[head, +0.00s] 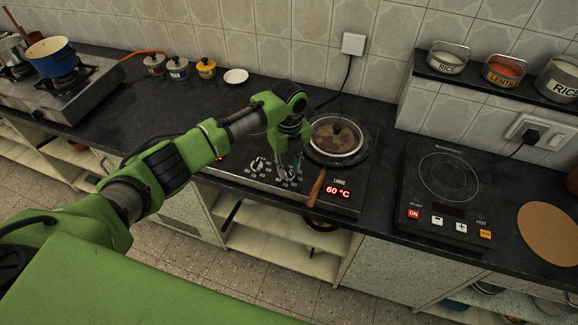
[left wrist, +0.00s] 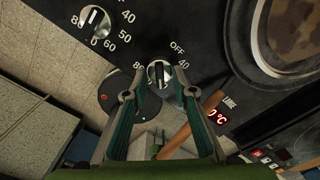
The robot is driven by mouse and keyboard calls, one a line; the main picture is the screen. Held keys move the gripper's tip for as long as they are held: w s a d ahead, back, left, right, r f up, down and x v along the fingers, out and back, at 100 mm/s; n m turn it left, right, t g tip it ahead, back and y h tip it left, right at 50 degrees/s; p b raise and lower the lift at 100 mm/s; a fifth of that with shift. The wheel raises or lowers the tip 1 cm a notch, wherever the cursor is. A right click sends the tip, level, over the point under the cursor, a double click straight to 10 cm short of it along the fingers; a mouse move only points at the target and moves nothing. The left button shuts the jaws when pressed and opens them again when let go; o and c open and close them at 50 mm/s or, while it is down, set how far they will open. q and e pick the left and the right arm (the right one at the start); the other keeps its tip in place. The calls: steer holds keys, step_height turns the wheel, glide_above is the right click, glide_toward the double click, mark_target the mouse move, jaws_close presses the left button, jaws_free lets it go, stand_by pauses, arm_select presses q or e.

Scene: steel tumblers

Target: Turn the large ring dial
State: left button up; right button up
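The large ring dial (left wrist: 158,73) is a round knob with a pale pointer, ringed by OFF and number marks, on the black cooktop's front panel. It also shows in the head view (head: 288,174), partly hidden by the gripper. My left gripper (left wrist: 160,80) is open, with one fingertip on each side of this dial in the wrist view; I cannot tell whether they touch it. In the head view the left gripper (head: 290,160) points down at the panel. The red display (head: 338,191) beside the dial reads LARGE 60 °C. My right gripper is not in view.
A second dial (head: 258,165) sits to the left. A lidded pan (head: 336,140) stands behind, its wooden handle (head: 316,187) sticking out close to the dial's right. An induction hob (head: 448,178) is further right. Several small jars stand at the back left.

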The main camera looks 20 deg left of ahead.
mark_target(289, 171)
arm_select(q)
step_height(289, 171, up, 12)
stand_by(0.4)
stand_by(0.4)
